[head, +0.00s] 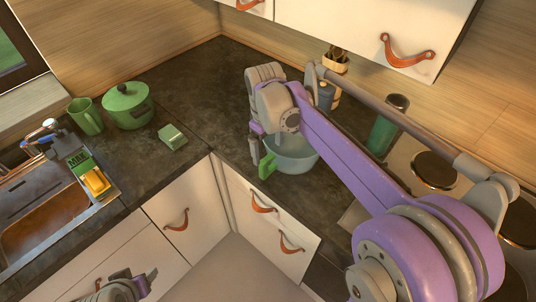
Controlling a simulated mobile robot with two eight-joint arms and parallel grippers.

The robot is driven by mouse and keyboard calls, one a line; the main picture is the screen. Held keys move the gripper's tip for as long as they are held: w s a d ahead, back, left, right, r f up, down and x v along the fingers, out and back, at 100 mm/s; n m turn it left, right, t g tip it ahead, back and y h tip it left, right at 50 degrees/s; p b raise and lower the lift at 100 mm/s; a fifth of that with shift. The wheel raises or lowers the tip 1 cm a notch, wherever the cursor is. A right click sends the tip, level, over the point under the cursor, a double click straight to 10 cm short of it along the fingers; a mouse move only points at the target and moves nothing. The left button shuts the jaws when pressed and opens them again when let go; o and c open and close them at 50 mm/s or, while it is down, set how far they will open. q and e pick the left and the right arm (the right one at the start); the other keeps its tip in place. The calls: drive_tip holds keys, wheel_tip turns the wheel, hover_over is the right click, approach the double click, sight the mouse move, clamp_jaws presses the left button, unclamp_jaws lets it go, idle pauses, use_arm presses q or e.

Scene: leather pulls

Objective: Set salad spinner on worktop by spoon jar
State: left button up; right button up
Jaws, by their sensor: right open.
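A pale teal bowl with a green handle (294,160) sits on the dark worktop right of the corner; it may be the salad spinner, but my arm hides part of it. My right gripper (267,146) is open, pointing down at the bowl's left side close to the handle. I cannot tell whether it touches. The spoon jar (337,66), holding wooden spoons, stands against the back wall behind my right arm, partly hidden. My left gripper (122,288) shows only in part at the bottom left; its fingers are unclear.
A green lidded pot (128,106), a green mug (86,116) and a small green box (172,136) stand on the left worktop (200,95). A sink (45,205) lies far left. A green bottle (386,125) stands by the hob (436,170). The corner worktop is clear.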

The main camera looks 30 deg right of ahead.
wheel_tip(320, 180, up, 7)
drive_tip(key=s+a+f+m+t, duration=0.2)
drive_tip(key=s+f, duration=0.4)
drive_tip(key=s, duration=0.2)
drive_tip(key=s+a+f+m+t, duration=0.2)
drive_tip(key=s+a+f+t, duration=0.1)
drive_tip(key=s+f, duration=0.4)
drive_tip(key=shift+s+f+m+y, duration=0.25)
drive_tip(key=shift+s+m+y, duration=0.05)
drive_tip(key=shift+s, duration=0.6)
